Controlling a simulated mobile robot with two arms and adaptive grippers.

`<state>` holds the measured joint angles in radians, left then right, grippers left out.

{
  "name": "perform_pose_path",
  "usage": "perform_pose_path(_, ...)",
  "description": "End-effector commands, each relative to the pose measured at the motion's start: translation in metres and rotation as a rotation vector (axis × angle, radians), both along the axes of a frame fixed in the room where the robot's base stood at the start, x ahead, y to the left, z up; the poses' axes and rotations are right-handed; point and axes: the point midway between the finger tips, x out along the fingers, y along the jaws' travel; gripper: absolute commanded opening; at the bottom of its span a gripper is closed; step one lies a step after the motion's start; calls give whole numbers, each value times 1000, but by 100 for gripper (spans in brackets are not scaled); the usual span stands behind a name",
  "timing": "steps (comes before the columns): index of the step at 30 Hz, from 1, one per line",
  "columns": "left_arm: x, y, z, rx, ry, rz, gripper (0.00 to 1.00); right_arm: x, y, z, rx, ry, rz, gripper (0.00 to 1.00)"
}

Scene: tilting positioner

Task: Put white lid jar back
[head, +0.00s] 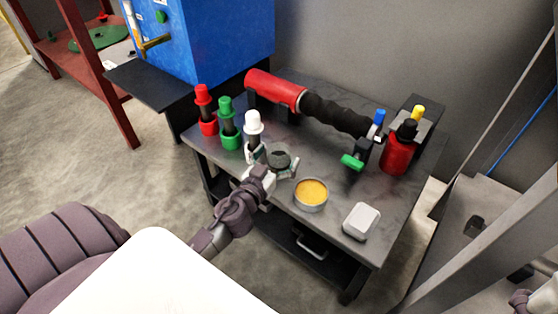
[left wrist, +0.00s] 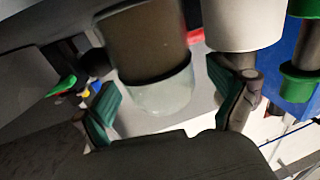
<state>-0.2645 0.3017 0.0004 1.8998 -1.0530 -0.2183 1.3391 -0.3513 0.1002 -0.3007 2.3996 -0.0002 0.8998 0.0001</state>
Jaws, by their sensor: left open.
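The white lid jar (head: 254,123) stands upright at the left side of the dark table, with a white top, a dark body and a pale ring low down. My left gripper (head: 275,163) is open low over the table, just right of this jar. A dark round piece (head: 279,158) is between its spread fingers. In the left wrist view, a dark cylinder with a pale end (left wrist: 160,95) is between the green-padded fingers (left wrist: 172,106). I cannot tell whether they touch it. A white cylinder (left wrist: 242,25) is close beside one finger.
A green lid jar (head: 227,122) and a red lid jar (head: 205,110) stand left of the white one. A yellow-filled tin (head: 310,194) and a white box (head: 361,221) sit at the front. A red and black tool (head: 320,108) lies behind. A red bottle (head: 396,153) stands right.

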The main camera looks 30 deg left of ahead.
Motion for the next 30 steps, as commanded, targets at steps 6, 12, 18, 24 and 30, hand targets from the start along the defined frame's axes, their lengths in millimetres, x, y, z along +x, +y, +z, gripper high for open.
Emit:
perform_pose_path(6,6,1,0,0,1,0,97,0,0,0,0,-1,0,87)
perform_pose_path(12,5,1,0,0,1,0,77,0,0,0,0,-1,0,87)
perform_pose_path(18,5,1,0,0,1,0,43,0,0,1,1,-2,0,87)
perform_pose_path(24,5,1,0,0,0,0,23,0,0,1,0,-4,-1,87)
perform_pose_path(30,5,1,3,0,0,0,23,0,0,4,0,-4,-1,87)
